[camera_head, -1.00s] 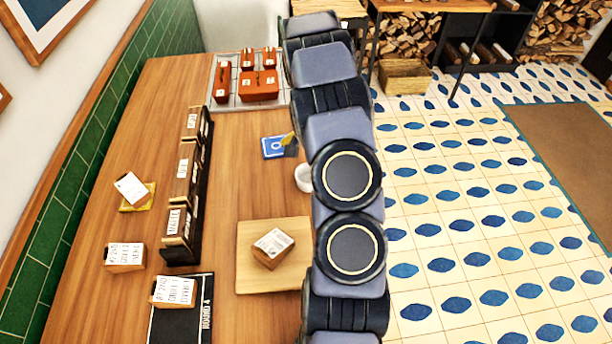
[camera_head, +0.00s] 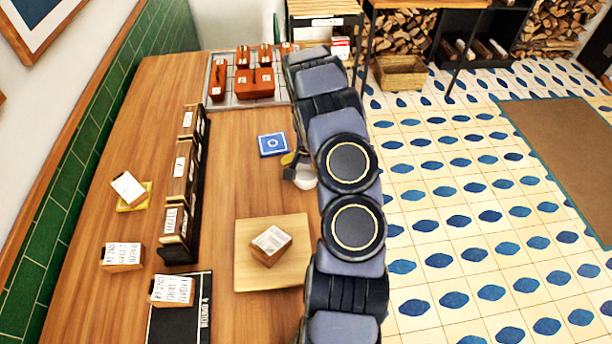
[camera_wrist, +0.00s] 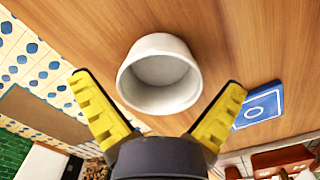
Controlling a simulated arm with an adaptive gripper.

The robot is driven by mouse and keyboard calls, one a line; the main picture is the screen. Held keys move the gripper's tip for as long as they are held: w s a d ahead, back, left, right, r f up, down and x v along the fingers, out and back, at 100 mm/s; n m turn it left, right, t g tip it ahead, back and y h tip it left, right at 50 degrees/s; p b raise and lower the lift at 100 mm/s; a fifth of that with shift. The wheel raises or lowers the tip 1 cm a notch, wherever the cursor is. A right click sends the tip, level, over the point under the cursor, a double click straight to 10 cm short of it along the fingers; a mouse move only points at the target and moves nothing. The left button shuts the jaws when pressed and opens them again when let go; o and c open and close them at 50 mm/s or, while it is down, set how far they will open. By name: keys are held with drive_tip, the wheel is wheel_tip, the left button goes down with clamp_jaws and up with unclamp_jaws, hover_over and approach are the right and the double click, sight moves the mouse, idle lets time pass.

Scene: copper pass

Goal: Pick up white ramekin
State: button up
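The white ramekin (camera_wrist: 159,73) stands on the wooden table and shows large in the wrist view, between and just beyond my fingertips. In the head view the ramekin (camera_head: 305,178) is partly hidden behind my arm and gripper. My gripper (camera_wrist: 160,105) is open, its two yellow-padded fingers spread to either side of the ramekin with nothing held. In the head view my gripper (camera_head: 290,166) is mostly hidden by my arm, right at the ramekin. I cannot tell whether a finger touches it.
A blue square coaster (camera_head: 273,144) lies just left of the gripper. A wooden board (camera_head: 248,279) with a labelled block is nearer the front. A dark rack (camera_head: 183,215) stands left, and a tray (camera_head: 238,98) with orange-brown containers is at the back.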

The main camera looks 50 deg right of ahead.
drive_tip(key=c, duration=0.8)
drive_tip(key=shift+r, duration=0.1)
drive_tip(key=shift+c, duration=0.2)
